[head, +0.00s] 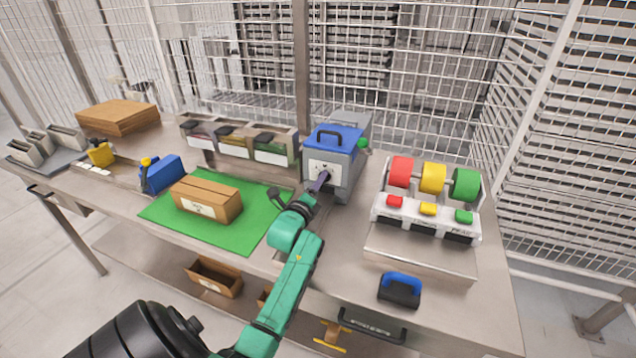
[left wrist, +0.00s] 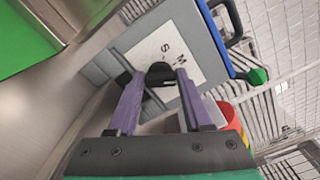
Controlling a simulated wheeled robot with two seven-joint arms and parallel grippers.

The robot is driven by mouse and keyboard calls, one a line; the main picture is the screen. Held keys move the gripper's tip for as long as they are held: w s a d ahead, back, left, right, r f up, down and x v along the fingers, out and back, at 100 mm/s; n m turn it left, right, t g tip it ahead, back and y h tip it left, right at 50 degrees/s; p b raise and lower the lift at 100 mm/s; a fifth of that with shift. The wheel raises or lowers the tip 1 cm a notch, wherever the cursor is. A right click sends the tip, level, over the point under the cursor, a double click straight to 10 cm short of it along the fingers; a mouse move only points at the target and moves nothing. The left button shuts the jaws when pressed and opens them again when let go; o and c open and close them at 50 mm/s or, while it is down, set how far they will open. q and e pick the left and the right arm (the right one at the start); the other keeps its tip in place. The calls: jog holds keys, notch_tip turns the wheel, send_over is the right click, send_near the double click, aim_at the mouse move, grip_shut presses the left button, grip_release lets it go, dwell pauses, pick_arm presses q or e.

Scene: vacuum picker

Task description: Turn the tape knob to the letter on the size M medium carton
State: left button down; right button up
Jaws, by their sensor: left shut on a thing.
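The grey tape machine (head: 345,170) with a blue lid stands at the back middle of the bench. Its white dial plate (left wrist: 170,52) shows the letters S and M in the left wrist view; other marks are hidden. The black tape knob (left wrist: 160,73) sits on that plate between the purple fingers of my left gripper (left wrist: 158,82), which is shut on it. In the head view my left gripper (head: 319,183) covers the knob. Which letter the knob points to is unclear. A closed brown carton (head: 206,198) with a white label lies on the green mat (head: 165,215); its print is too small to read. My right gripper is out of view.
Right of the machine are red, yellow and green rolls (head: 433,178) above a row of coloured buttons (head: 428,210). A blue-handled tool (head: 400,290) lies at the front right. A blue block (head: 162,174) stands left of the carton. Wire fencing closes the back.

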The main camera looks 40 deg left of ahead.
pick_arm(q)
jog(key=n, duration=0.5)
jog(key=shift+f+n+p, duration=0.2)
jog(key=shift+n+p, duration=0.1)
dwell(0.5)
jog(key=shift+c, duration=1.6)
grip_release()
jog(key=shift+s, duration=0.1)
jog(key=b+v, duration=0.2)
jog(key=v, duration=1.2)
jog(key=shift+d+f, duration=0.1)
jog(key=shift+s+d, duration=0.1)
jog(key=shift+s, duration=0.2)
